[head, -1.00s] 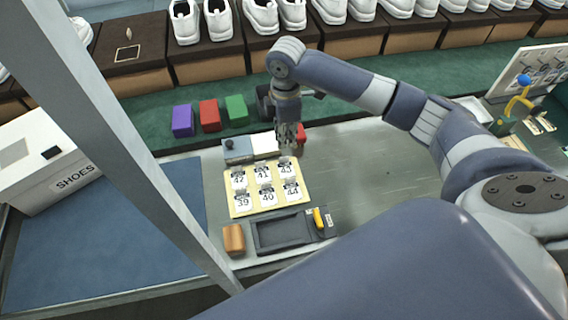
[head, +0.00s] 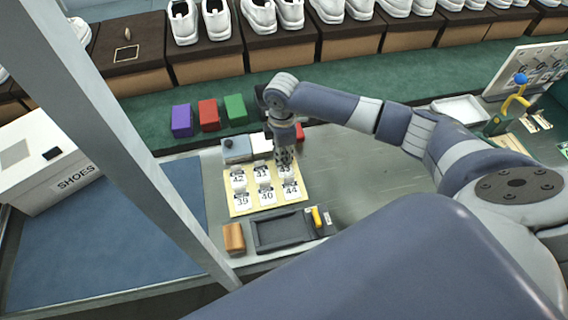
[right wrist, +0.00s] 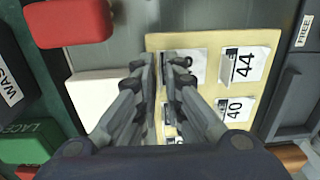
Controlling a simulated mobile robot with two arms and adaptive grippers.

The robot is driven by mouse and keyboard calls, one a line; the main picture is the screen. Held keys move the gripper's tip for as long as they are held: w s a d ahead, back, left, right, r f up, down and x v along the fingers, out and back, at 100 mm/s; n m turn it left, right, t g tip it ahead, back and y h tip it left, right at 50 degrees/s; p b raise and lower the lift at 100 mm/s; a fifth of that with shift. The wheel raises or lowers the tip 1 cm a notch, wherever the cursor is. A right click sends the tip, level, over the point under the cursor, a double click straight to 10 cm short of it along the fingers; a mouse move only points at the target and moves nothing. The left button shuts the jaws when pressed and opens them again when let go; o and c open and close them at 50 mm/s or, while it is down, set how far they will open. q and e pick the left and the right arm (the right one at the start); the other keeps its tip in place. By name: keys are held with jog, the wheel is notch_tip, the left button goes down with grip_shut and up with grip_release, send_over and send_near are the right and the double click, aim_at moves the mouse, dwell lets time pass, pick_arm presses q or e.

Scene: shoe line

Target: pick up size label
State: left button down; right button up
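Several white size labels with black numbers stand in two rows on a cream board (head: 234,211); it also shows in the right wrist view (right wrist: 155,40). Label 44 (head: 291,190) is at the front right, with label 40 (head: 267,196) to its left. Label 43 (head: 287,173) is at the back right, partly hidden by my right gripper. My right gripper (head: 284,163) points down over label 43. In the right wrist view its fingers (right wrist: 160,66) are a narrow gap apart, with the label's card mostly behind the right finger. No label shows clearly held. My left gripper is out of view.
A dark tray (head: 282,231) lies in front of the board, between an orange-brown block (head: 233,238) and a yellow-handled item (head: 317,217). Purple (head: 182,120), red (head: 209,114) and green (head: 236,109) blocks stand behind. A grey post (head: 120,140) crosses the left.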

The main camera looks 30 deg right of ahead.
jog(key=shift+r, duration=0.15)
grip_shut()
jog(key=shift+r, duration=0.65)
jog(key=shift+s+a+r+b, duration=0.1)
jog(key=shift+a+r+b, duration=0.15)
jog(key=shift+r, duration=0.25)
jog(key=shift+s+a+r+b, duration=0.1)
jog(key=shift+a+r+b, duration=0.1)
jog(key=shift+r, duration=0.3)
jog(key=s+a, duration=0.1)
jog(key=a, duration=0.3)
jog(key=s+a+r+b, duration=0.1)
jog(key=s+a, duration=0.1)
jog(key=a, duration=0.3)
jog(key=s+a, duration=0.2)
jog(key=a, duration=0.2)
jog(key=shift+s+a+r+b, duration=0.2)
jog(key=shift+a+b, duration=0.15)
jog(key=shift+b, duration=0.05)
jog(key=shift+s+a, duration=0.1)
jog(key=shift+a, duration=0.05)
